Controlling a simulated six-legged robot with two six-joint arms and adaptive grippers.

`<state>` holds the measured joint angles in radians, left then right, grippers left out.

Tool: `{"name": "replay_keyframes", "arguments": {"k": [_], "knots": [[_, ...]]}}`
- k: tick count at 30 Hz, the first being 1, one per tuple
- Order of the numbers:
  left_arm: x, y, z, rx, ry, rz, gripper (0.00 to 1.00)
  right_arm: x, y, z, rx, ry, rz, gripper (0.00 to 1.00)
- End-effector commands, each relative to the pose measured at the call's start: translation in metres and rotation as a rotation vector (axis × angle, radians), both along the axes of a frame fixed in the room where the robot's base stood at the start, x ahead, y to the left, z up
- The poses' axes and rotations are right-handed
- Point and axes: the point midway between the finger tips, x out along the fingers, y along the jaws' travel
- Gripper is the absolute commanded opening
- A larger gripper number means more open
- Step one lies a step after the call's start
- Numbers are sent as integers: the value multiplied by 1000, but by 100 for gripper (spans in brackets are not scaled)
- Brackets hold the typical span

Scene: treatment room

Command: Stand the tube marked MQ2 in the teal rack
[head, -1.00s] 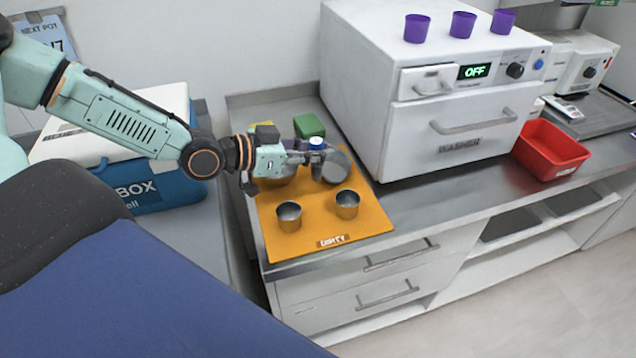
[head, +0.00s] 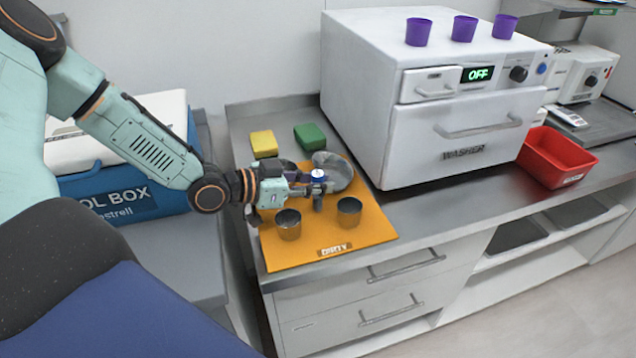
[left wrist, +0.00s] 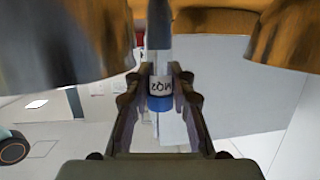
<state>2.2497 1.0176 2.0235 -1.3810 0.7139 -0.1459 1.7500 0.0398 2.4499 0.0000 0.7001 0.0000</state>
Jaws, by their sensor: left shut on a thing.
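The tube marked MQ2 (left wrist: 160,88) is between the fingers of my left gripper (left wrist: 158,80) in the left wrist view. Its label reads upside down there, and its cap end is blue. In the head view my left gripper (head: 308,188) is shut on the tube, whose pale and blue top (head: 318,174) shows above the fingers. The gripper is over the orange mat, behind two metal cups. The teal rack is not in view. My right gripper is not in view.
The orange mat (head: 300,256) marked DIRTY holds two metal cups (head: 288,226) (head: 349,213) and shiny metal dishes (head: 336,168). Yellow (head: 264,143) and green (head: 309,136) blocks lie behind. The washer (head: 450,120) bears purple cups (head: 418,32). A red tub (head: 556,160) stands right; a cool box (head: 120,190) left.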

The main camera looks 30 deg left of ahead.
Motion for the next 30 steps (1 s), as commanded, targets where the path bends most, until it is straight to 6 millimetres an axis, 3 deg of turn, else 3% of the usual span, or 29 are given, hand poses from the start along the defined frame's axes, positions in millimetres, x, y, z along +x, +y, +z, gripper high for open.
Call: {"name": "replay_keyframes", "arguments": {"k": [3,4,12,23,30], "knots": [[0,0,-5,1,1,0,3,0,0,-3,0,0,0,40],[0,0,-4,1,1,1,23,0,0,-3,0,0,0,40],[0,0,-3,0,0,1,46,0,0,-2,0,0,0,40],[0,0,0,-1,0,1,46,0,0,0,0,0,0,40],[-13,10,11,-5,0,6,46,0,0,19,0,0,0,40]]}}
